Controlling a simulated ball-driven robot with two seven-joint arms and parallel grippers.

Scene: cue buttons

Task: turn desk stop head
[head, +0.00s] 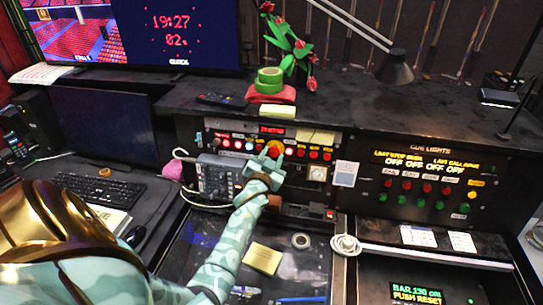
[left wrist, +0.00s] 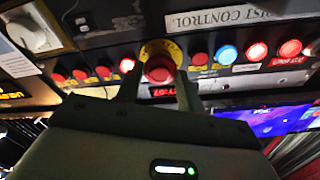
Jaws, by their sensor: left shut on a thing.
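The desk stop head is a red mushroom button (left wrist: 159,68) on a yellow round plate (left wrist: 162,47), set in the row of buttons on the desk panel. In the head view the yellow and red of the stop (head: 274,148) show just beyond my fingers. My left gripper (head: 265,163) reaches up to the panel from the lower left. In the left wrist view its two fingers (left wrist: 158,85) stand on either side of the red head, shut on it. My right gripper is not in view.
A cue lights panel (head: 425,185) is at the right. A keyboard (head: 98,190) lies at the left. Yellow notes (head: 262,258) lie on the desk below my arm.

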